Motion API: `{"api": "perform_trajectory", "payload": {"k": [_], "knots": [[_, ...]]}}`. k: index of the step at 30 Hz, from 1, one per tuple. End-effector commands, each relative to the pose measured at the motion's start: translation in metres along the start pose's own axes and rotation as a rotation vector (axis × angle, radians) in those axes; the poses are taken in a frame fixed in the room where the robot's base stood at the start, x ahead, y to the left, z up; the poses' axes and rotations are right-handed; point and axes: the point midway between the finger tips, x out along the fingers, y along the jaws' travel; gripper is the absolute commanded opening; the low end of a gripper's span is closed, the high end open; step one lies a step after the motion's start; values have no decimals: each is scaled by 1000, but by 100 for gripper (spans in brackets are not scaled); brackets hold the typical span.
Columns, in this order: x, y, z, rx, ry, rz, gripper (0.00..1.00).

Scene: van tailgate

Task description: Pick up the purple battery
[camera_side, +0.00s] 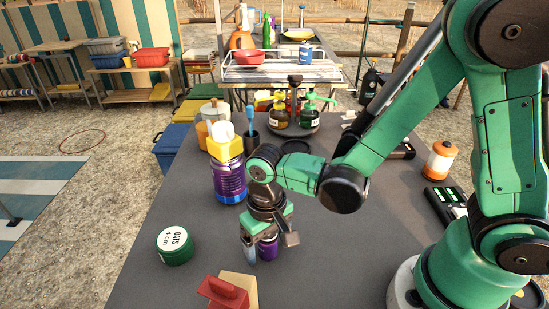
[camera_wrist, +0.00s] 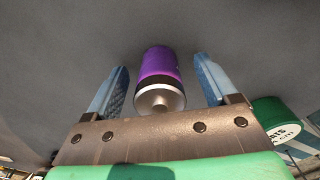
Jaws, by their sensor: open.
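The purple battery (camera_wrist: 160,68) stands out in the wrist view, a purple cylinder with a black band and a silver end. It lies between the two blue fingers of my open gripper (camera_wrist: 160,88), with a gap visible on each side. In the side view the battery (camera_side: 268,248) is on the dark table, partly hidden behind my gripper (camera_side: 268,250), which points down at it. I cannot tell exactly how far the fingers reach down along it.
A green round tin (camera_side: 175,246) stands left of my gripper. A red block with a wooden piece (camera_side: 226,290) is at the front. A large purple jar with a yellow top (camera_side: 229,180) stands close behind my gripper. Pump bottles on a round tray (camera_side: 292,128) are farther back.

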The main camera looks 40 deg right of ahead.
Motion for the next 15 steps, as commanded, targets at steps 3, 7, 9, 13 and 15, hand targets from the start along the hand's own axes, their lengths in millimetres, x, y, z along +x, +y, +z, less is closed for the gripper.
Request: {"api": "perform_trajectory", "payload": {"k": [3,7,9,13,15], "knots": [[2,0,0,0,0,0,79],[2,0,0,0,0,0,79],[2,0,0,0,0,0,74],[2,0,0,0,0,0,37],[2,0,0,0,0,0,17]]}}
